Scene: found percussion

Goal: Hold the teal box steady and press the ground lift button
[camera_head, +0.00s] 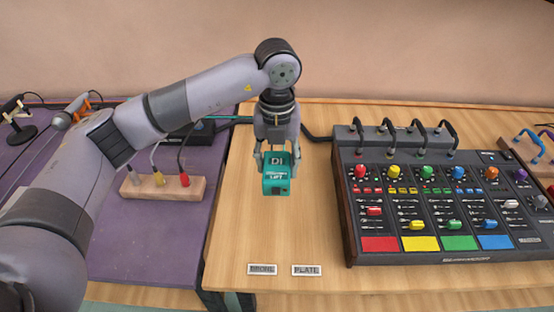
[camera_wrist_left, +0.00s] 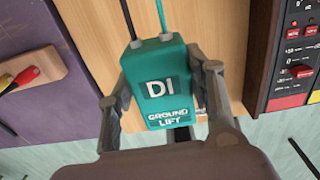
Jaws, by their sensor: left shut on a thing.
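The teal box (camera_head: 277,177) carries the words DI and GROUND LIFT. It is between the fingers of my left gripper (camera_head: 277,165), which is shut on its sides, over the wooden table. In the left wrist view the teal box (camera_wrist_left: 160,85) fills the space between the fingers of the left gripper (camera_wrist_left: 165,100), and cables leave its far end. The ground lift label faces up, but I cannot make out a separate button. I cannot tell whether the box touches the table. My right gripper is in neither view.
A mixer (camera_head: 440,195) with coloured knobs stands to the right. A wooden block with coloured plugs (camera_head: 162,187) lies on the purple surface (camera_head: 140,240) at left. Labels BRONE-like (camera_head: 262,269) and PLATE (camera_head: 307,270) lie at the front. The wooden table (camera_head: 235,230) is clear around the box.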

